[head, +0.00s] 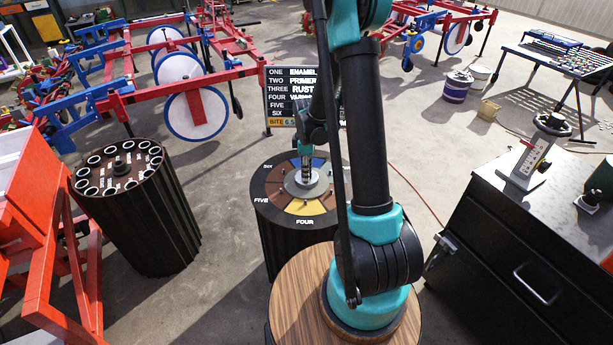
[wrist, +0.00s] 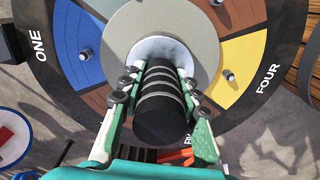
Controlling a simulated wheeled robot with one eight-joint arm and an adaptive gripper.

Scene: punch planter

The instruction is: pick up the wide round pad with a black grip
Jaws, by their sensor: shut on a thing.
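The pad's black ringed grip (wrist: 160,119) stands between the fingers of my gripper (wrist: 160,92) in the wrist view. My gripper is shut on this grip, with one finger on each side. A pale round pad (wrist: 178,50) shows at the far end of the grip, partly hidden by it and the fingers. Behind it is a wider grey disc (wrist: 128,30) at the middle of a round board with coloured sectors (wrist: 70,40). In the head view my gripper (head: 306,173) is over the middle of this board; I cannot tell whether the pad touches the disc.
The board tops a dark drum (head: 285,235). Small metal pegs stand on its sectors. A ribbed drum with ringed holes (head: 150,215) stands left. A sign (head: 290,92) is behind. A black cabinet (head: 520,260) stands right, and a red frame (head: 35,240) far left.

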